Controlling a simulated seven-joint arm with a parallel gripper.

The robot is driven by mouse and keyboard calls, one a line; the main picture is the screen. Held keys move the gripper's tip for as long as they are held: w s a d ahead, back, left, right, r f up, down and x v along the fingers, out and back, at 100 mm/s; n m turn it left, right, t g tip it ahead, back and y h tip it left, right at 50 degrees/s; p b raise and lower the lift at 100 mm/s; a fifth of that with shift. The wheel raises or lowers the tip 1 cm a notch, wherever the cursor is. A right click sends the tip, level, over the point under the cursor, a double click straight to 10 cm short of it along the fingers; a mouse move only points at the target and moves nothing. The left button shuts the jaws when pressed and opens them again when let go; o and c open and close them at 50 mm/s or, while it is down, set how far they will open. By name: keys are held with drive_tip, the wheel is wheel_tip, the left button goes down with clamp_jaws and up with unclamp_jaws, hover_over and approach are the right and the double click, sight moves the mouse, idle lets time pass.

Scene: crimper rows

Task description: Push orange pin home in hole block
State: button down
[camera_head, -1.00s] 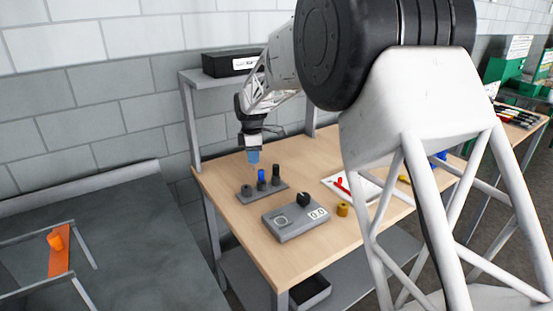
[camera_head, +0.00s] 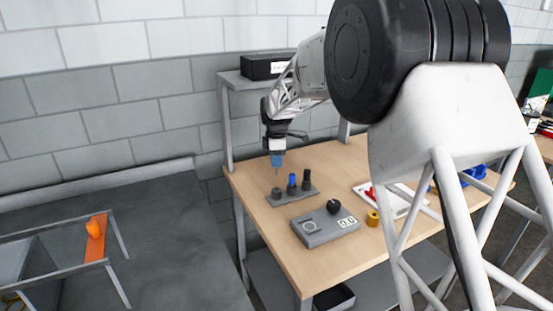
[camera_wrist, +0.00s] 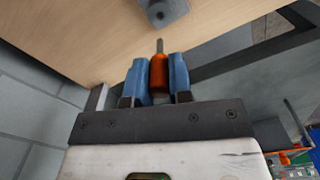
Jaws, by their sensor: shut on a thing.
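My gripper (camera_wrist: 159,88) is shut on an orange pin (camera_wrist: 158,71) between its two blue fingers. The pin's thin grey tip points away from the fingers. The grey hole block (camera_head: 294,198) lies on the wooden table with a row of short posts. Its left grey post (camera_head: 277,192) shows no pin in it. In the wrist view the block's end (camera_wrist: 170,12) shows a dark round hole just past the pin tip. In the head view my gripper (camera_head: 277,162) hangs above the left post, with a gap between tip and post. The pin's orange body is hard to see there.
A blue-topped post (camera_head: 292,182) and a black post (camera_head: 306,178) stand beside the left one. A grey box with a knob and display (camera_head: 325,226) sits in front. A yellow cylinder (camera_head: 373,218) and a white tray (camera_head: 396,203) lie to the right.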

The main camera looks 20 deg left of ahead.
drive_tip(key=shift+f, duration=2.5)
drive_tip(key=shift+f, duration=2.1)
idle(0.4)
drive_tip(key=c, duration=0.9)
unclamp_jaws()
drive_tip(key=shift+c, duration=0.2)
drive_tip(key=shift+r, duration=3.9)
